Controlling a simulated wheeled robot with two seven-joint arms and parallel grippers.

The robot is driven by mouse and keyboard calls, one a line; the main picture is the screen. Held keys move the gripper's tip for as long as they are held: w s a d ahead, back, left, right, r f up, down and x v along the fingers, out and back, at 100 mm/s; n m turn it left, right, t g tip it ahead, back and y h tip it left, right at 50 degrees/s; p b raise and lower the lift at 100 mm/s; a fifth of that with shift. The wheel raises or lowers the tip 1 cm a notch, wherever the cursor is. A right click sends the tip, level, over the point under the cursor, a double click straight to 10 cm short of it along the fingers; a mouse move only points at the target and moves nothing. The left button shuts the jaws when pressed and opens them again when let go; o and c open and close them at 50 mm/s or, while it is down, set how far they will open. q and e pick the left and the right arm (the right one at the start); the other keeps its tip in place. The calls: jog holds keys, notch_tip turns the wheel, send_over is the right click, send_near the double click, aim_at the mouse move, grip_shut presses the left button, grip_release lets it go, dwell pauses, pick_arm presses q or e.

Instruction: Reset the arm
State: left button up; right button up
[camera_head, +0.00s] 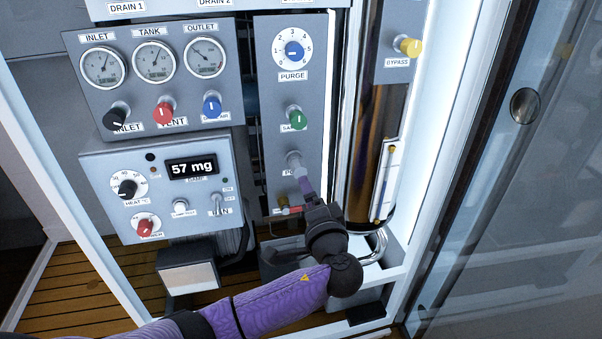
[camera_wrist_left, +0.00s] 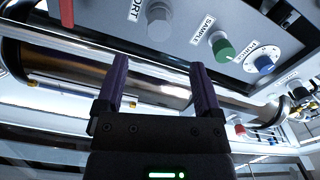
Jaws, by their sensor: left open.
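My left arm (camera_head: 265,300), in a purple sleeve, reaches in from the lower left in the head view. My left gripper (camera_head: 304,186) is in front of the lower part of the narrow grey panel (camera_head: 264,100), just below a grey knob (camera_head: 294,160). In the left wrist view the two dark purple fingers of the gripper (camera_wrist_left: 158,66) are apart with nothing between them. The grey knob (camera_wrist_left: 160,20) is beyond the fingertips, beside the letters "ORT". The green sample knob (camera_wrist_left: 222,46) and blue purge knob (camera_wrist_left: 263,64) lie to its right. My right gripper is not in view.
A gauge panel (camera_head: 130,90) and a box with a "57 mg" display (camera_head: 192,167) stand left. A shiny vertical cylinder (camera_head: 366,145) and a yellow bypass knob (camera_head: 410,46) are right. A red-ended lever (camera_head: 290,210) is close beside the gripper. A glass door (camera_head: 520,190) stands far right.

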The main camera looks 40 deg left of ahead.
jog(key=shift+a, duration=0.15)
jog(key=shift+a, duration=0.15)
